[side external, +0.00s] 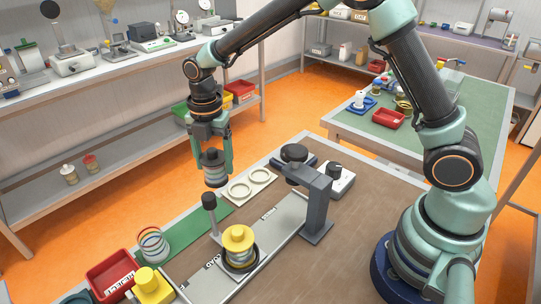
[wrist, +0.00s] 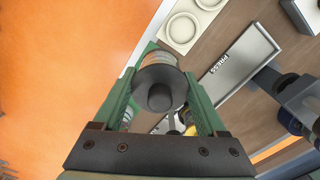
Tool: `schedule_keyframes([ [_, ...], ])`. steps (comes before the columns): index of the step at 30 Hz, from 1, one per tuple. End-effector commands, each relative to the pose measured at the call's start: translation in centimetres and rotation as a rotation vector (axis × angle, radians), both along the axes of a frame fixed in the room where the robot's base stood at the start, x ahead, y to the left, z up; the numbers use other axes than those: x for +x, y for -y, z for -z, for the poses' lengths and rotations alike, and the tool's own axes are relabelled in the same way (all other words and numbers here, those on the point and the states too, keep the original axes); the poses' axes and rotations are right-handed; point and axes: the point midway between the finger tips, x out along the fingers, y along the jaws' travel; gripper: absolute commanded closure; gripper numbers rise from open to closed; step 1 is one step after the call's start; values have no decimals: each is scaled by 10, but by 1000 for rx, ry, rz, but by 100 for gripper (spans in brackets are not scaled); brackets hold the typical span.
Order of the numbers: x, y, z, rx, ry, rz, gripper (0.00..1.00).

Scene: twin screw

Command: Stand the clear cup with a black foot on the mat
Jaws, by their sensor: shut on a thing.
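My gripper (side external: 213,170) hangs in the air above the far side of the bench, its green fingers shut on the clear cup (side external: 215,177). The cup is roughly upright, with banded clear walls below a dark upper part. In the wrist view a black disc with a central knob (wrist: 159,94) faces the camera between the fingers (wrist: 166,64), and banded clear wall shows beyond it. The cup's lower end is clear of the bench in the side view. A green mat (side external: 190,236) lies on the bench at the left, below the cup and apart from it.
A white holder with two rings (side external: 262,175) stands right of the mat. A grey press (side external: 318,205) stands at right.

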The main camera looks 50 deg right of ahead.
Motion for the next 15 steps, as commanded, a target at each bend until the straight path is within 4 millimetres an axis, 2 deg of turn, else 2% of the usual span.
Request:
schedule_keyframes([
  [3,-6,-20,12,0,-1,-30,83],
  [6,-7,-28,17,0,0,-39,83],
  [15,-8,-29,35,0,-1,-41,83],
])
